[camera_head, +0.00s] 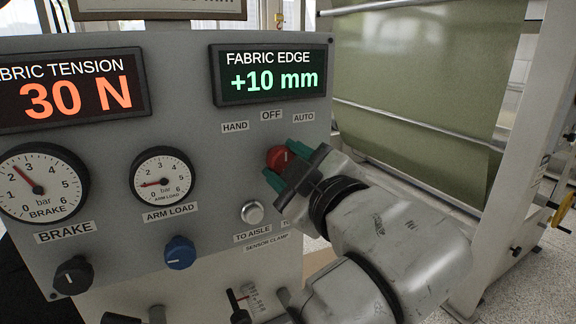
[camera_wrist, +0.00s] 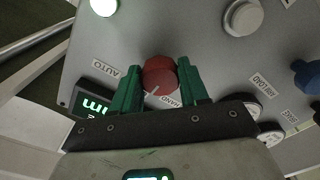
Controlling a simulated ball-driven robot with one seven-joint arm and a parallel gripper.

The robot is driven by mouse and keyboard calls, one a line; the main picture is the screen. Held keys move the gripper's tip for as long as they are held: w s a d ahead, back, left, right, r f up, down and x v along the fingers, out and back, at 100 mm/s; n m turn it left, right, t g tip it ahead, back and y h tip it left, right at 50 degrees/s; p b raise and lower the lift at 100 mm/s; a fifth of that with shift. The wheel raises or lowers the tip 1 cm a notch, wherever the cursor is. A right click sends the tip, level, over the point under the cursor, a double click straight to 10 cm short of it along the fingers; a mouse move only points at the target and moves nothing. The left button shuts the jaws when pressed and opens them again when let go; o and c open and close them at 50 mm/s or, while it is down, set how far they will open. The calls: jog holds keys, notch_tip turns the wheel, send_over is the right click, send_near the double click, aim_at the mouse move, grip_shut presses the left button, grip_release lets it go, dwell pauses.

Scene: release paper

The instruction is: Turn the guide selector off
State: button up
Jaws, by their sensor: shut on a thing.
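The guide selector is a red round knob (camera_head: 278,158) on the grey panel, under the labels HAND (camera_head: 235,127), OFF (camera_head: 271,115) and AUTO (camera_head: 303,117). My gripper (camera_head: 289,168) has its green fingers shut on the knob's sides. In the wrist view the red knob (camera_wrist: 159,74) sits between the two green fingertips of my gripper (camera_wrist: 160,84). A white line on the knob points down-left there, between the AUTO and HAND labels. The OFF label is hidden in the wrist view. The fabric edge display (camera_head: 269,75) reads +10 mm.
A silver button (camera_head: 252,213) lies below the selector, and a blue knob (camera_head: 180,252) and black knob (camera_head: 72,275) sit lower left. Two gauges show pressures. The fabric tension display (camera_head: 70,92) reads 30 N. A green fabric web (camera_head: 430,90) hangs in a frame behind.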

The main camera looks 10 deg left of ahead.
jog(key=o, duration=1.1)
jog(key=shift+c, duration=0.2)
jog(key=b+v, duration=0.8)
jog(key=v, duration=0.2)
jog(key=shift+s+d, duration=0.25)
jog(key=shift+f, duration=0.1)
